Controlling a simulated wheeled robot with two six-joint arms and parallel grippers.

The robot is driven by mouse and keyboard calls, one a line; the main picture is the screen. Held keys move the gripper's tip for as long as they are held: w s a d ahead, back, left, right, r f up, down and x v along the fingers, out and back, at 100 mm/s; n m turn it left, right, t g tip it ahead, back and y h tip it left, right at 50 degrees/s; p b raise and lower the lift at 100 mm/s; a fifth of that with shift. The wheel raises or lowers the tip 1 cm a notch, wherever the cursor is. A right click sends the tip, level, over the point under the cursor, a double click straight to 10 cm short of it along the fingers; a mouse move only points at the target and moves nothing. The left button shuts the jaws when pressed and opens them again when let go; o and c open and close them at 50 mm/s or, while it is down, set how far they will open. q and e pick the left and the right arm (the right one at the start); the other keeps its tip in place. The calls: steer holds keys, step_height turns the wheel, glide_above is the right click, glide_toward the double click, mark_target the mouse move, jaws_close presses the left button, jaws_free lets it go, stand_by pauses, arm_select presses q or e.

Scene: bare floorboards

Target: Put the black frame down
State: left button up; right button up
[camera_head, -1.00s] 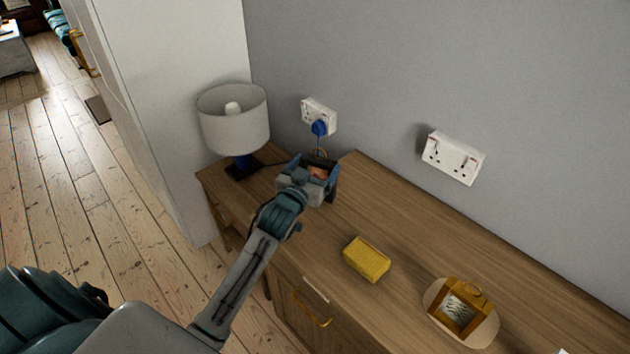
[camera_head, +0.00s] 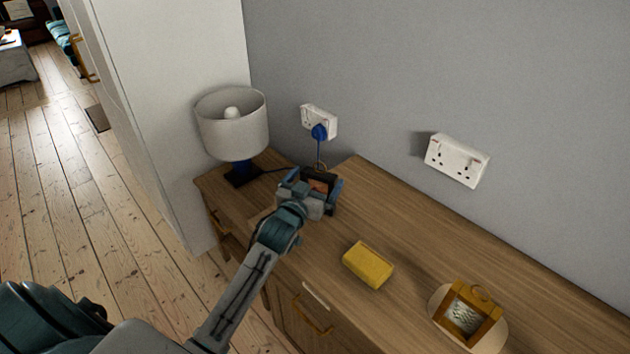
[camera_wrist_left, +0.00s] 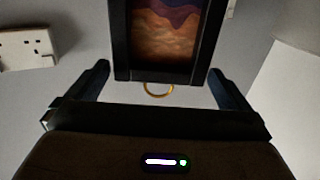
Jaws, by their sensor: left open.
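The black frame (camera_head: 319,175) holds an orange-brown picture and is upright at the back of the wooden cabinet top. It also shows in the left wrist view (camera_wrist_left: 121,40), with a gold ring at its near edge. My left gripper (camera_head: 311,187) is open, with one finger on each side of the frame. In the left wrist view the gripper (camera_wrist_left: 160,85) has visible gaps between its fingers and the frame. The gripper hides the frame's lower part in the head view, so its contact with the cabinet cannot be seen. My right gripper is out of view.
On the cabinet (camera_head: 400,225) a lamp (camera_head: 233,125) stands left of the frame. A yellow block (camera_head: 368,265) and a gold frame (camera_head: 485,328) on a round pale board (camera_head: 440,300) are to the right. A blue plug (camera_head: 319,132) and its cord are behind. Bare cabinet top lies between.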

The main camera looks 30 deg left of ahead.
arm_select(q)
steer(key=shift+s+r, duration=0.1)
steer(key=shift+s, duration=0.05)
steer(key=s+b, duration=0.2)
steer(key=s, duration=0.9)
steer(key=shift+s+d, duration=0.3)
steer(key=shift+s, duration=0.05)
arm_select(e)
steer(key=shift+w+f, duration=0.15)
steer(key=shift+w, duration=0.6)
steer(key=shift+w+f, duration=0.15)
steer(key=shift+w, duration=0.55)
